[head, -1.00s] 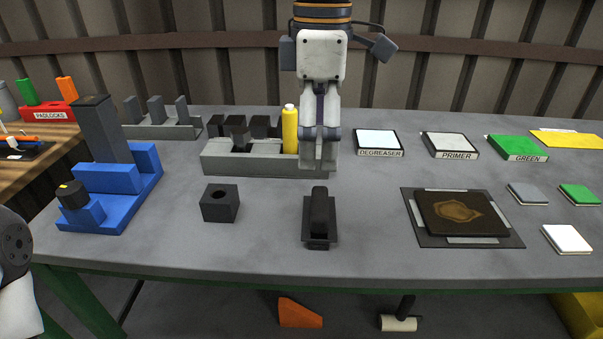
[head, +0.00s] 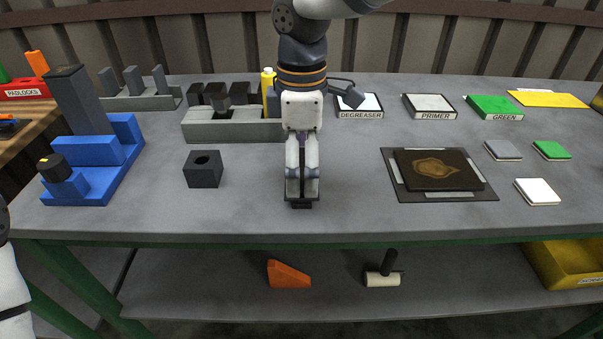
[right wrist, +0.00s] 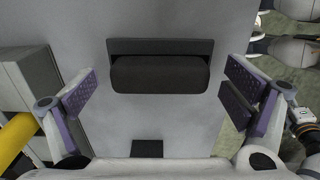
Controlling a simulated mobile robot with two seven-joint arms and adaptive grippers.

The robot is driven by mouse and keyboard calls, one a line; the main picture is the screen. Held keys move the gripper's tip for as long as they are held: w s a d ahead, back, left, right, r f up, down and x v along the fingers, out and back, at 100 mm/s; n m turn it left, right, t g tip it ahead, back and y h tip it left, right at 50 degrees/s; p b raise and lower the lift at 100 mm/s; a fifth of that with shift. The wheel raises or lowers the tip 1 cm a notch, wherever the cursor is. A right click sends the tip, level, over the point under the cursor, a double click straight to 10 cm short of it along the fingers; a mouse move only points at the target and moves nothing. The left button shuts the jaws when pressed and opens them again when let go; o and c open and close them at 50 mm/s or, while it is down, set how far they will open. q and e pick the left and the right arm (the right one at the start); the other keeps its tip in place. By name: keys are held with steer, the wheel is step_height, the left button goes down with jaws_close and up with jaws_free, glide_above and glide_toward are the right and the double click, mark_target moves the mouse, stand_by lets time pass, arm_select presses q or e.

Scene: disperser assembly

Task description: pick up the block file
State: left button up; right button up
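The block file, a black piece with a rounded handle on a flat base, rests near the table's front edge. In the head view only its dark lower part (head: 301,204) shows beneath my right gripper (head: 302,188). In the right wrist view the file (right wrist: 160,74) lies between the spread fingers of the right gripper (right wrist: 160,92), with clear gaps on both sides. That gripper is open, empty and over the file, pointing down. My left gripper is out of view; only part of my left arm shows at the left edge.
A black block with a hole (head: 204,170) stands left of the file. Behind are a grey holder (head: 215,132) and a yellow bottle (head: 267,82). A dark plate on a mat (head: 395,183) lies to the right. Table space beside the file is clear.

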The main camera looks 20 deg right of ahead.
mark_target(301, 162)
steer(key=c, duration=1.4)
steer(key=shift+o, duration=0.2)
steer(key=shift+r, duration=0.25)
step_height(301, 162, up, 3)
steer(key=shift+r, duration=0.15)
steer(key=s+r, duration=0.2)
steer(key=s+a+r+p, duration=0.1)
steer(key=s+r, duration=0.1)
steer(key=r, duration=0.1)
steer(key=shift+a, duration=0.1)
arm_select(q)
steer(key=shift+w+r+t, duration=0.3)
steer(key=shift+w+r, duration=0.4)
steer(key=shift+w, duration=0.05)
arm_select(e)
steer(key=s+a+r, duration=0.3)
steer(key=s+r, duration=0.1)
steer(key=s, duration=0.5)
steer(key=shift+s, duration=0.2)
